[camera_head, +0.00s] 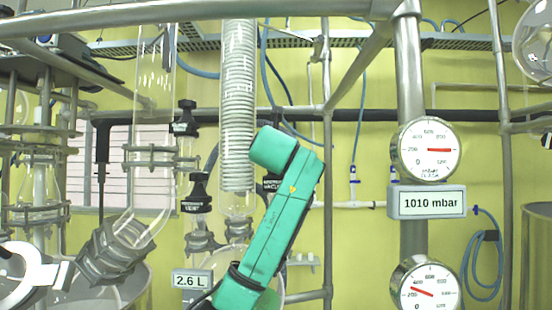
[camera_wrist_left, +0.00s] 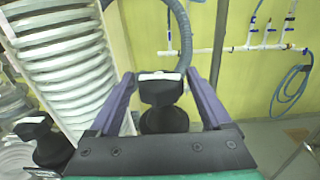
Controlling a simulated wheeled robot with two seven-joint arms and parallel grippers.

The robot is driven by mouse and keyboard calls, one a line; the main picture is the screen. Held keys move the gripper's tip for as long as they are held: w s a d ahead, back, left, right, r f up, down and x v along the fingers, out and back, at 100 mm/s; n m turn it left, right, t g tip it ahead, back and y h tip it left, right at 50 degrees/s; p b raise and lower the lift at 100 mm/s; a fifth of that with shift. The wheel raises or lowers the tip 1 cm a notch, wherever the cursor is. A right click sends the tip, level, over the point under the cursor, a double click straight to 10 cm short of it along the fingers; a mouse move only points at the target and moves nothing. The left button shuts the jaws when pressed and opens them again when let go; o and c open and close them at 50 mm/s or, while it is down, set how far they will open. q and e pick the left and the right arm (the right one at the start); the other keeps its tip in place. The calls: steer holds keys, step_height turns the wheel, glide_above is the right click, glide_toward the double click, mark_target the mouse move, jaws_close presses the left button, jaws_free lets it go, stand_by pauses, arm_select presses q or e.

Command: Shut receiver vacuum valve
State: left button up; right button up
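The receiver vacuum valve's black knob (camera_wrist_left: 161,92) is in the middle of the left wrist view, with a pale mark along its top edge. My left gripper (camera_wrist_left: 159,74) has its two purple fingers apart, one on each side of the knob. Gaps show between the fingers and the knob. In the head view only a sliver of a black valve with a partly readable vacuum label (camera_head: 271,184) shows behind my green arm, which hides the rest and the left gripper.
The black vent valve (camera_head: 196,195) stands left of my arm; a similar black knob shows in the wrist view (camera_wrist_left: 42,142). The glass coil column (camera_head: 238,100) rises close by. A gauge (camera_head: 426,149) and a 1010 mbar display (camera_head: 429,202) are at right.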

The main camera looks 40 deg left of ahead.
arm_select(q)
steer(key=n+g+y+p, duration=0.2)
steer(key=g+p, duration=0.1)
steer(key=p, duration=0.1)
steer(key=n+g+y+p, duration=0.2)
steer(key=p, duration=0.1)
steer(key=n+g+y+p, duration=0.2)
steer(key=g+p, duration=0.1)
steer(key=p, duration=0.1)
steer(key=shift+r+n+g+p, duration=0.3)
steer(key=shift+r+n, duration=0.05)
steer(key=shift+n, duration=0.05)
steer(key=shift+f+n+g, duration=0.3)
steer(key=shift+n+g, duration=0.1)
steer(key=shift+g, duration=0.2)
steer(key=shift+f+n+g+y, duration=0.1)
steer(key=shift+n+g+y, duration=0.2)
steer(key=shift+g, duration=0.2)
steer(key=shift+d, duration=0.1)
